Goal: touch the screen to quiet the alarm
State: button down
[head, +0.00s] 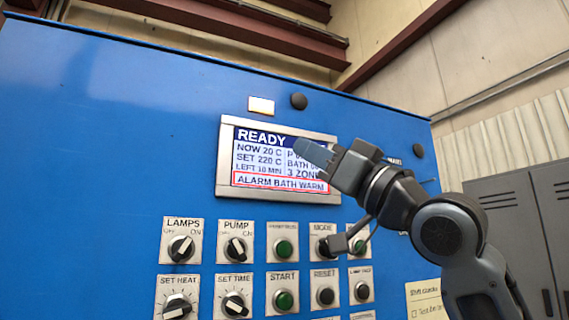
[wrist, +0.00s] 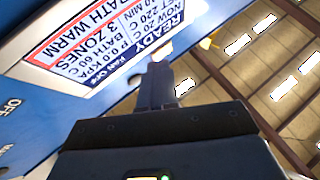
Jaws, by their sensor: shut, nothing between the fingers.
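The screen (head: 262,172) is set in a grey frame on the blue panel. It reads READY, NOW 20 C, SET 220 C, LEFT 10 MIN and, in a red-outlined box, ALARM BATH WARM. My gripper (head: 306,150) is shut and empty, and its tips overlap the upper right part of the screen in the head view. In the wrist view the screen (wrist: 105,40) appears upside down at the upper left, and my shut fingers (wrist: 157,72) reach up beside its edge. I cannot tell whether the tips touch the glass.
Below the screen are knobs for LAMPS (head: 181,248) and PUMP (head: 235,248), a green START button (head: 284,299) and several other controls. My arm covers part of the panel's right side. Grey lockers (head: 520,215) stand at the right.

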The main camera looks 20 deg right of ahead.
aim_at(278, 150)
jog(key=shift+w, duration=2)
jog(key=shift+w+b, duration=0.1)
jog(key=shift+b, duration=0.2)
jog(key=shift+w, duration=0.3)
jog(key=shift+w, duration=0.25)
dwell(0.8)
jog(key=shift+s, duration=0.7)
dwell(0.3)
jog(key=shift+s, duration=2.5)
